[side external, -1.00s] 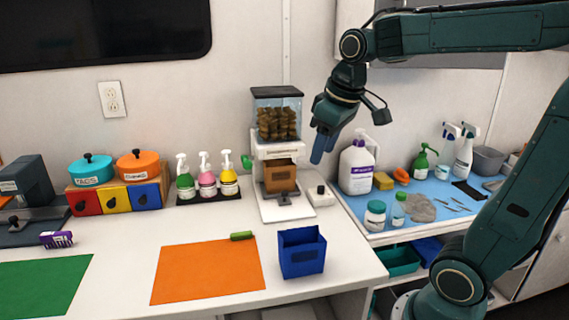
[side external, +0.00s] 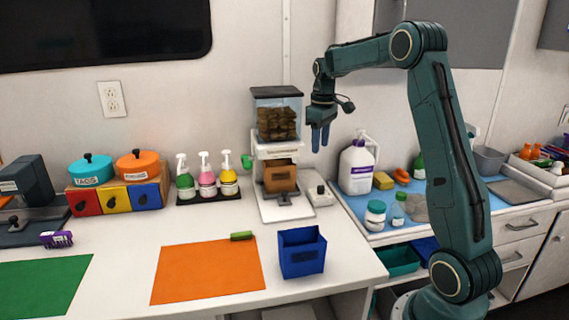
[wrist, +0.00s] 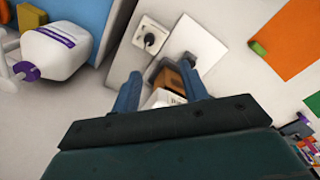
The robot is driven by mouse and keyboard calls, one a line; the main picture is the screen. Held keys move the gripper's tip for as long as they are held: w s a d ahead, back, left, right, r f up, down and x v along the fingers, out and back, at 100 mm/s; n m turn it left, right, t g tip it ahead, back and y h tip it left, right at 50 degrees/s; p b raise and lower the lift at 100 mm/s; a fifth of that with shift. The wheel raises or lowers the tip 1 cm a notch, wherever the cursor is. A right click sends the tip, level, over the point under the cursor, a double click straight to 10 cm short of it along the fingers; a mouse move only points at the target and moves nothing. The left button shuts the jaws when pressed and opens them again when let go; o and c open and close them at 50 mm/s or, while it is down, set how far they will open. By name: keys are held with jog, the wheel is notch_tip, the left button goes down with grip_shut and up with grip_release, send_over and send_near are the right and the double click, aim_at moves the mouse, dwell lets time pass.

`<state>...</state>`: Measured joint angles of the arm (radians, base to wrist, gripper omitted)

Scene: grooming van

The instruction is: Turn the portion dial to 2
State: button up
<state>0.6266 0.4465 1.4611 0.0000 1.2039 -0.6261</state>
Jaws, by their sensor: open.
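A small white box (side external: 320,196) with a black knob (side external: 320,189), which looks like the portion dial, sits right of the treat dispenser. The knob also shows in the wrist view (wrist: 150,39), on its white box (wrist: 144,47); its marks are too small to read. The dispenser (side external: 277,144) has a clear hopper of brown chunks, a green knob (side external: 247,161) on its left side and a brown bin below. My gripper (side external: 320,148) points down, open and empty, above and behind the box and right of the hopper. Its two fingers show apart in the wrist view (wrist: 161,88).
A large white jug (side external: 356,170) with a purple label stands right of the box on a blue mat. A blue open bin (side external: 301,254) stands in front. Pump bottles (side external: 206,180) line up to the left. The counter around the orange mat (side external: 208,271) is mostly clear.

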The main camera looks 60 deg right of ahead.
aim_at(321, 186)
jog(key=d+f, duration=0.2)
jog(key=shift+d, duration=0.4)
notch_tip(321, 186, down, 14)
jog(key=shift+r, duration=0.1)
dwell(0.6)
jog(key=shift+c, duration=0.2)
grip_shut()
